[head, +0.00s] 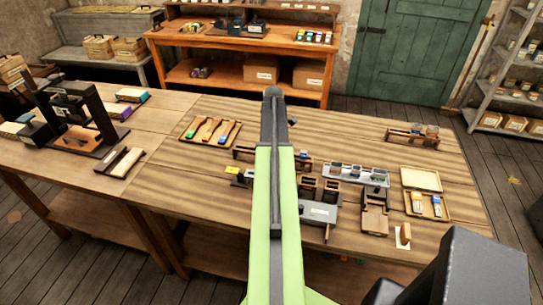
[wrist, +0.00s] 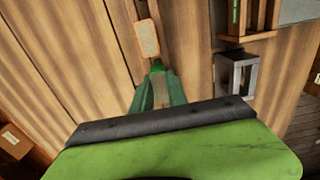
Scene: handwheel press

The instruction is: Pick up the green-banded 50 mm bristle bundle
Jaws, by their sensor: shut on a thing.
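In the wrist view my gripper (wrist: 157,72) has its green fingers closing toward the picture's middle. In the head view my raised green arm hides the gripper and the bundle.
A wooden holder (wrist: 245,18) and a grey metal frame (wrist: 237,75) stand right of my gripper in the wrist view.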

